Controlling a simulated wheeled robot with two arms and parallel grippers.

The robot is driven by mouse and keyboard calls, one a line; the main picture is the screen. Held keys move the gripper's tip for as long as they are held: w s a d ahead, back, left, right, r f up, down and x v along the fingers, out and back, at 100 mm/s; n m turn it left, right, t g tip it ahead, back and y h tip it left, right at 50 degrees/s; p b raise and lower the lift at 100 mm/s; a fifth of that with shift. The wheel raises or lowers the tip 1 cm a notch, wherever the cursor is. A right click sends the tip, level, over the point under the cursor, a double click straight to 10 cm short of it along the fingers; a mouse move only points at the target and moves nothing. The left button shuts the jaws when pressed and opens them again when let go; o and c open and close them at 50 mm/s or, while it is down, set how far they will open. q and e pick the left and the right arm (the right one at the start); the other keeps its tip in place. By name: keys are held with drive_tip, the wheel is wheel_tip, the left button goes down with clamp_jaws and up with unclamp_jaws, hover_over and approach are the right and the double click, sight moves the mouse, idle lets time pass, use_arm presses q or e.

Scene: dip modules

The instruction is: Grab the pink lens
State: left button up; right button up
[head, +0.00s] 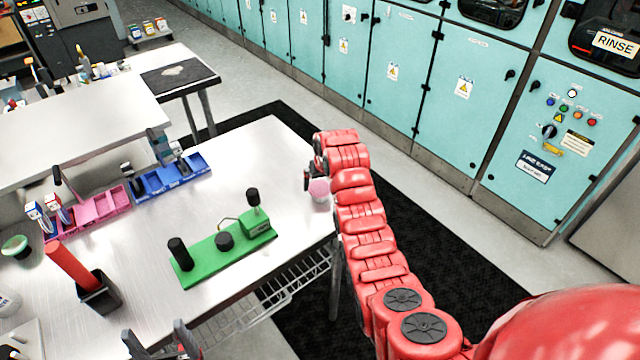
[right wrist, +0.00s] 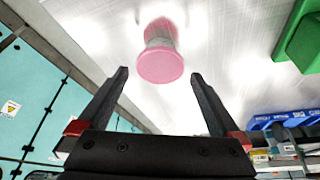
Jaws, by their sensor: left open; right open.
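The pink lens (head: 319,190) is a small short cylinder standing on the metal table near its right edge. In the right wrist view the pink lens (right wrist: 160,66) shows a round pink end and a paler, greyish middle. My right gripper (head: 309,174) is open and empty right by the lens, partly covering it in the head view. In the right wrist view the lens lies just ahead, lined up with the gap between the fingertips (right wrist: 160,74). My left gripper (head: 161,340) is open at the bottom edge of the head view, away from the lens.
A green fixture (head: 205,258) with black knobs lies left of the lens. Pink (head: 100,212) and blue (head: 172,178) trays sit further back. A red rod stands in a black holder (head: 98,292). The table between fixture and lens is clear.

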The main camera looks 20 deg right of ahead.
drive_tip(key=shift+x, duration=1)
drive_tip(key=shift+c, duration=0.2)
drive_tip(key=shift+w, duration=0.1)
drive_tip(key=c, duration=1)
drive_tip(key=shift+r, duration=0.1)
drive_tip(key=shift+c, duration=0.2)
